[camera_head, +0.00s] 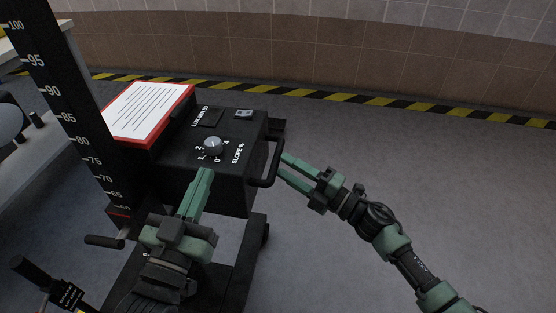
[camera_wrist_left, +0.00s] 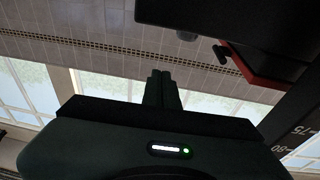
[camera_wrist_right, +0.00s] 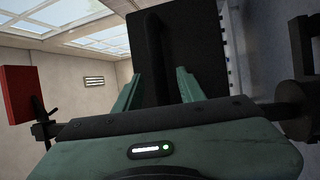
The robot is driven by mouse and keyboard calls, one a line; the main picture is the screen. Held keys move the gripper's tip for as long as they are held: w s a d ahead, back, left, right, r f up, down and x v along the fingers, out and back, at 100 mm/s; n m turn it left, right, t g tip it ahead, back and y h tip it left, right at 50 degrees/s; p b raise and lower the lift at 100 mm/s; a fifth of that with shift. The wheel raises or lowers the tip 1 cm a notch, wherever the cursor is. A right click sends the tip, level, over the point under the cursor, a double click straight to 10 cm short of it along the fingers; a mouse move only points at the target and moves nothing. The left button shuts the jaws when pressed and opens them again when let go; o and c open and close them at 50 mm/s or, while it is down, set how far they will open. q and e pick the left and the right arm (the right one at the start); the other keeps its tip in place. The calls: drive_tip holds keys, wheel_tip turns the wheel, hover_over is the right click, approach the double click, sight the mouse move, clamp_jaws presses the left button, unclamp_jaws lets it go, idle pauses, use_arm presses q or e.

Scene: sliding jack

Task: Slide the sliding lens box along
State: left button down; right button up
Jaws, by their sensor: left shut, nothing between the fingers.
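The sliding lens box (camera_head: 225,165) is a black box with a knob and dials on top, mounted beside a tall black scale column (camera_head: 75,120). A black bar handle (camera_head: 276,160) stands out from its right side. My left gripper (camera_head: 205,173) is shut and empty, close to the front of the box. In the left wrist view its fingers (camera_wrist_left: 161,75) are together. My right gripper (camera_head: 283,165) is open at the handle. In the right wrist view its fingers (camera_wrist_right: 156,88) are apart, with a dark bar (camera_wrist_right: 154,55) between them; I cannot tell if they touch it.
A sheet with a red border (camera_head: 150,112) lies on the box's left part. A small crank handle (camera_head: 103,241) sticks out low on the column. A pale bench (camera_head: 45,145) stands at the left. The grey floor (camera_head: 400,160) is clear at the right, up to a striped wall edge.

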use_arm(q)
wheel_tip(320, 180, down, 2)
drive_tip(key=shift+w+a+f+g, duration=0.1)
drive_tip(key=shift+a+g, duration=0.05)
drive_tip(key=shift+g, duration=0.55)
use_arm(e)
drive_tip(key=v, duration=0.3)
drive_tip(key=shift+s+d+f, duration=0.1)
drive_tip(key=shift+s+d, duration=0.1)
drive_tip(key=shift+d, duration=0.1)
